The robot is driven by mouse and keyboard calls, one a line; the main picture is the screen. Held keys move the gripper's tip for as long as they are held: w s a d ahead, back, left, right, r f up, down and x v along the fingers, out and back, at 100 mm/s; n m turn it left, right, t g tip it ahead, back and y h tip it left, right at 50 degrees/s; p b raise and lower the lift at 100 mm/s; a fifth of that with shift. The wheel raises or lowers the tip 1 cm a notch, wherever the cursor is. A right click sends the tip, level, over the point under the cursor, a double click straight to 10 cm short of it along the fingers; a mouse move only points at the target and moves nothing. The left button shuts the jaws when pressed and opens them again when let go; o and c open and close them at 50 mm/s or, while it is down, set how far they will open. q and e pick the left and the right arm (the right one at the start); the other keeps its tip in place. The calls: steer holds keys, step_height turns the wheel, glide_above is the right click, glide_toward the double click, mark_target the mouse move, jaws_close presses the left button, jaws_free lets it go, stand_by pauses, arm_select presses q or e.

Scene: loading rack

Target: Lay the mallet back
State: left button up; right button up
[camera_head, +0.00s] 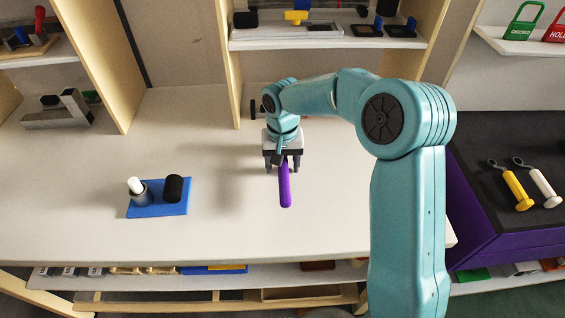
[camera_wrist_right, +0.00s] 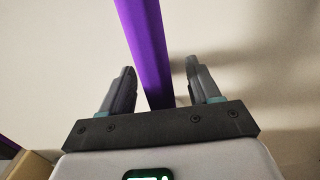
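The mallet shows as a purple handle (camera_head: 285,190) over the white worktop in the head view; its head is hidden or cannot be made out. In the right wrist view the purple handle (camera_wrist_right: 147,45) runs from the top edge down between the fingers. My right gripper (camera_head: 282,170) points down at the worktop, with its fingers on either side of the handle. In the wrist view the right gripper (camera_wrist_right: 160,72) is open, with a gap between each finger and the handle. My left gripper is not in view.
A blue base (camera_head: 157,210) with a white-topped cylinder (camera_head: 138,189) and a black cylinder (camera_head: 173,188) stands on the left. A purple-sided tray (camera_head: 495,235) with yellow- and white-handled tools is on the right. Shelves stand behind. The front middle worktop is clear.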

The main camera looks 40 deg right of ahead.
step_height(320, 180, up, 16)
steer(key=shift+r+p, duration=0.15)
steer(key=shift+p, duration=0.3)
